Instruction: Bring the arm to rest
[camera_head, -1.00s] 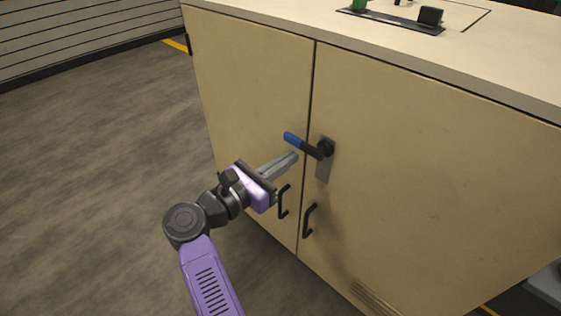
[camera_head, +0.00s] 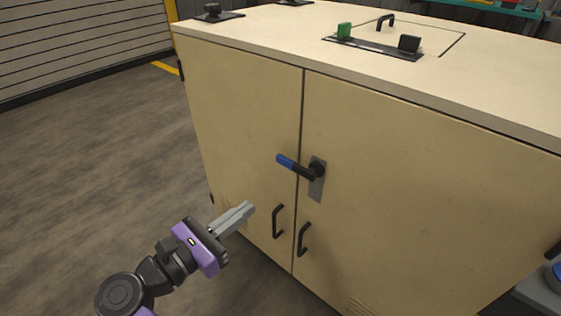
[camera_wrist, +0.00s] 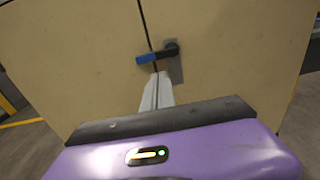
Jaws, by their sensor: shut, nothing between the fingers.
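My gripper (camera_head: 246,209) is shut and empty, in front of the left door of a beige cabinet (camera_head: 400,180). Its fingertips are below and left of the blue-tipped lever handle (camera_head: 298,167), apart from it. In the wrist view my gripper (camera_wrist: 158,76) points toward the cabinet (camera_wrist: 230,50), and the lever handle (camera_wrist: 157,54) shows just beyond the fingertips. The lever lies roughly level, its blue end across the gap between the two doors.
Two black pull handles (camera_head: 278,221) (camera_head: 303,239) stick out below the lever. The cabinet top (camera_head: 250,30) carries a green block (camera_head: 344,30) and a black block (camera_head: 409,43). Open floor (camera_head: 90,180) lies to the left.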

